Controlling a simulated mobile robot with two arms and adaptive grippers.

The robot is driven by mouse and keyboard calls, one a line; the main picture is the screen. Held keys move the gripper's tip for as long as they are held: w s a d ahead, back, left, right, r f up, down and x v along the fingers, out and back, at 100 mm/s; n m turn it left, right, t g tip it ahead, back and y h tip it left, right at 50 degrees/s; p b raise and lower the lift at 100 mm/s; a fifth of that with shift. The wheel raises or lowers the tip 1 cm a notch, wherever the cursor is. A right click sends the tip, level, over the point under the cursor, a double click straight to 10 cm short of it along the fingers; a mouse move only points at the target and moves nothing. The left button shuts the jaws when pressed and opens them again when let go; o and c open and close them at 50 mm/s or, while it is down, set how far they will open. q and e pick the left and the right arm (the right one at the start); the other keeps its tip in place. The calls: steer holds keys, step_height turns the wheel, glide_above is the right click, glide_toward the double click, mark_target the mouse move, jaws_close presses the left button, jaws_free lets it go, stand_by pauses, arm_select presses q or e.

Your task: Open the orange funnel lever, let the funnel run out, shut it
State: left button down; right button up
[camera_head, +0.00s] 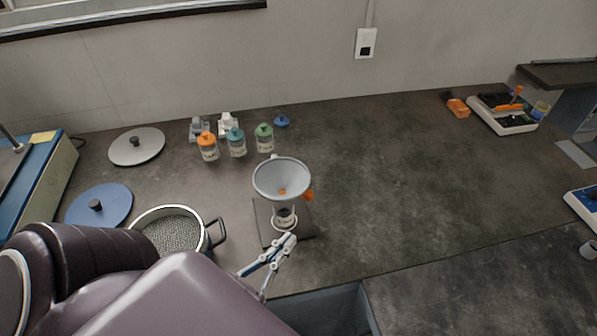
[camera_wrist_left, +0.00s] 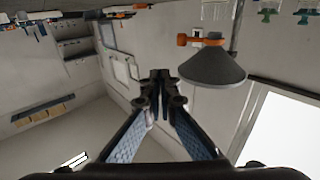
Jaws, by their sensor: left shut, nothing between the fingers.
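A grey funnel (camera_head: 281,180) stands on a stand with a dark base plate (camera_head: 303,229) near the middle of the bench. Its bowl looks empty apart from a small orange spot at the bottom. The orange lever (camera_head: 309,196) sticks out at the funnel's right side. A jar (camera_head: 284,213) stands below the funnel outlet. My left gripper (camera_head: 290,240) is shut and empty, just in front of the jar and below the lever. In the left wrist view the funnel (camera_wrist_left: 212,68) and orange lever (camera_wrist_left: 200,39) appear upside down, beyond the shut fingertips (camera_wrist_left: 160,76). My right gripper is not visible.
Blue (camera_head: 99,204) and grey (camera_head: 137,146) lids lie farther left. Several capped jars (camera_head: 237,142) stand behind the funnel. A scale (camera_head: 502,113) is far right. The bench right of the funnel is clear.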

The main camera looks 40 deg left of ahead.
arm_select(q)
steer(key=shift+n+g+y, duration=0.6)
steer(key=shift+y, duration=0.3)
steer(key=s+a, duration=0.1)
steer(key=s+a+f, duration=0.1)
steer(key=a, duration=0.1)
steer(key=shift+s+f, duration=0.2)
steer(key=shift+s, duration=0.1)
steer(key=p, duration=0.4)
glide_toward(307, 198)
steer(key=w, duration=0.4)
steer(key=w+a, duration=0.1)
steer(key=w, duration=0.1)
steer(key=shift+r, duration=0.1)
steer(key=shift+w, duration=0.45)
